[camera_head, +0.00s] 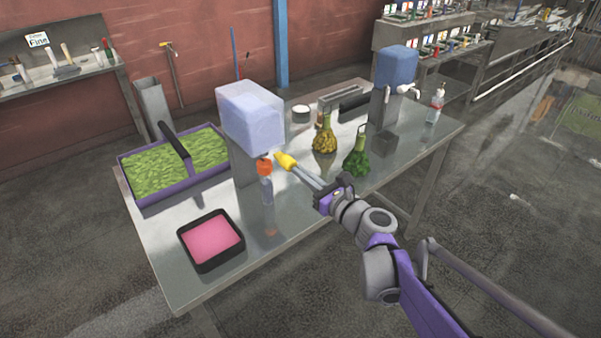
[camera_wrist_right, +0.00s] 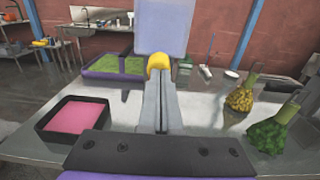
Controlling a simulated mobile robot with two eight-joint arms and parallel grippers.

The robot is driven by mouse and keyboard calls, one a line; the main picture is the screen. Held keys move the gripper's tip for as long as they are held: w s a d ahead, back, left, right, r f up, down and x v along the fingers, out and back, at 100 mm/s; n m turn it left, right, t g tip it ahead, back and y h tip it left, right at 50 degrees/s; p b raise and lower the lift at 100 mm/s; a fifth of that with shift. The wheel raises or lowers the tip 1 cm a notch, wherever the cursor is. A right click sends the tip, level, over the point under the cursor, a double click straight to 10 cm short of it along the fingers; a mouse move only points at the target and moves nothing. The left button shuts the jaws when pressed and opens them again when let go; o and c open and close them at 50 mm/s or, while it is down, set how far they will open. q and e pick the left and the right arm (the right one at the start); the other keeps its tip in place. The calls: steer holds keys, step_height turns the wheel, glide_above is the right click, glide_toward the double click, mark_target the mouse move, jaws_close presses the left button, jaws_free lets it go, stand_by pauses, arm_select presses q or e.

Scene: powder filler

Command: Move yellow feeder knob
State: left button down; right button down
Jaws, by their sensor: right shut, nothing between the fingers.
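The yellow feeder knob (camera_head: 285,161) is at the front of the near feeder, which has a pale blue box (camera_head: 250,115) on a grey stand. An orange piece (camera_head: 264,166) sits just left of the knob, above a clear tube (camera_head: 266,190). My right gripper (camera_head: 299,170) reaches in from the lower right, its long grey fingers together and their tips at the knob. In the right wrist view the knob (camera_wrist_right: 158,64) shows just beyond the fingertips (camera_wrist_right: 157,84). I cannot tell whether they touch it. My left gripper is not in view.
A black tray of pink powder (camera_head: 237,243) lies at the table's front left, and a purple tray of green material (camera_head: 148,197) behind it. A second blue-topped feeder (camera_head: 397,64) is farther back.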

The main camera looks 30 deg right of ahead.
mark_target(293, 165)
steer(key=w, duration=0.4)
steer(key=shift+a, duration=0.15)
steer(key=shift+r, duration=0.1)
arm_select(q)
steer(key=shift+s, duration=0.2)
